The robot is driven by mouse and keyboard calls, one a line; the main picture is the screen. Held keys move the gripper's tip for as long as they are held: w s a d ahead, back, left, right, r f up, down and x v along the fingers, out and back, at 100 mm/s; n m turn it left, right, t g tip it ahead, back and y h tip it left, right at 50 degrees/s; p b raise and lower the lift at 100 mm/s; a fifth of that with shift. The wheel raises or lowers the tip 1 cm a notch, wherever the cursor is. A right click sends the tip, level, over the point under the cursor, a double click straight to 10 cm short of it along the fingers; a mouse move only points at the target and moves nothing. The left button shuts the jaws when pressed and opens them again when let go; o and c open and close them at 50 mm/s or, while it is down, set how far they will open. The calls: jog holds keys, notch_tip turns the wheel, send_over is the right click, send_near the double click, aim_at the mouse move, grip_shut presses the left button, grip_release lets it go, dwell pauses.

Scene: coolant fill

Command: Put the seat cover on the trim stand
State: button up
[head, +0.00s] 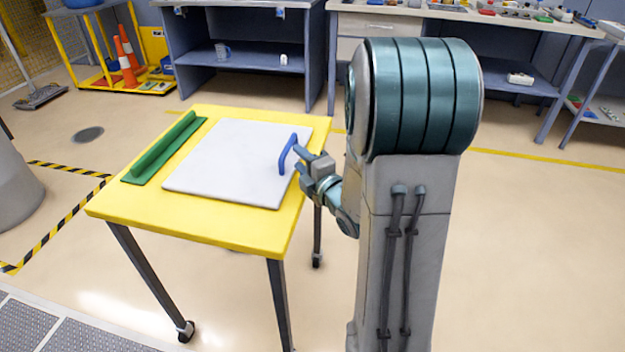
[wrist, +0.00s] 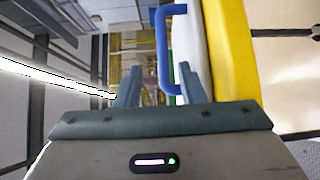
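A flat, pale grey-white panel (head: 225,160) lies on a yellow-topped table (head: 190,228) in the head view. A blue bar handle (head: 284,158) stands up at its right side; I take this panel to be the seat cover. A green strip with a raised ridge (head: 165,148) lies along the table's left side; I cannot tell whether it is the trim stand. My gripper (head: 299,161) is at the handle from the right. In the wrist view its fingers (wrist: 159,78) are apart, with the blue handle (wrist: 161,50) showing between them; contact is unclear.
The table stands on wheeled legs with open floor around it. Blue-grey workbenches (head: 240,70) line the back. A yellow cart with orange cones (head: 125,60) is at back left. A grey rounded object (head: 15,195) stands at the left edge.

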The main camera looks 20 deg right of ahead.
jog(key=shift+s+d+b, duration=0.2)
jog(key=shift+s+b, duration=1.05)
jog(key=shift+b, duration=0.95)
jog(key=shift+s+d+b, duration=0.15)
jog(key=shift+s+b, duration=1.05)
jog(key=shift+b, duration=0.95)
jog(key=s+f+m+g+h, duration=0.45)
jog(key=f+m+g, duration=0.35)
jog(key=m, duration=0.4)
jog(key=s+a+f+m+g+y, duration=0.1)
jog(key=s+a+f+m+g, duration=0.1)
jog(key=s+a+m+g, duration=0.2)
jog(key=s+a+f+m+g, duration=0.2)
jog(key=s+a+m+g, duration=0.2)
jog(key=s, duration=0.6)
jog(key=shift+s+a+f+y, duration=0.15)
jog(key=shift+a+f+y, duration=0.2)
jog(key=shift+a, duration=0.35)
